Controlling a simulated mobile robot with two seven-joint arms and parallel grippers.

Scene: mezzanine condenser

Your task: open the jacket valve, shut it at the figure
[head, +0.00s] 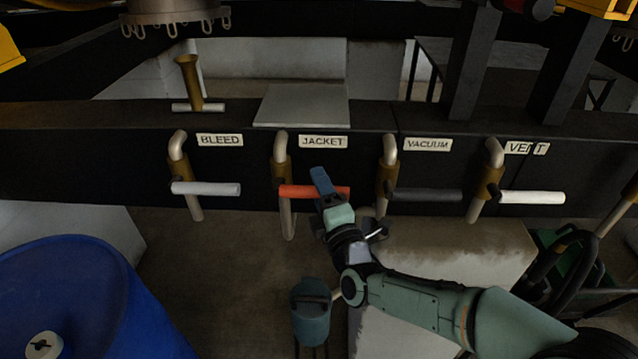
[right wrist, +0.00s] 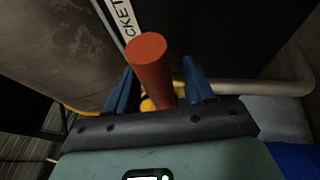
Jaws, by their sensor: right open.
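The jacket valve has a brass body (head: 281,173) on a bent pipe, under the JACKET label (head: 323,142). Its orange-red handle (head: 296,191) lies level, pointing right, crosswise to the pipe. My right gripper (head: 323,186) is at the outer half of this handle, with a blue finger across it. In the right wrist view the handle (right wrist: 149,62) stands between the two open blue fingers (right wrist: 160,90), with a visible gap on each side. The gripper hides part of the handle in the head view. No figure or gauge reading is visible. My left gripper is not in view.
The bleed valve's white handle (head: 206,188) is to the left. The vacuum valve's dark handle (head: 428,195) is close on the right, then the vent valve's white handle (head: 532,197). A blue drum (head: 85,300) stands at lower left. A pale block (head: 455,245) lies below.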

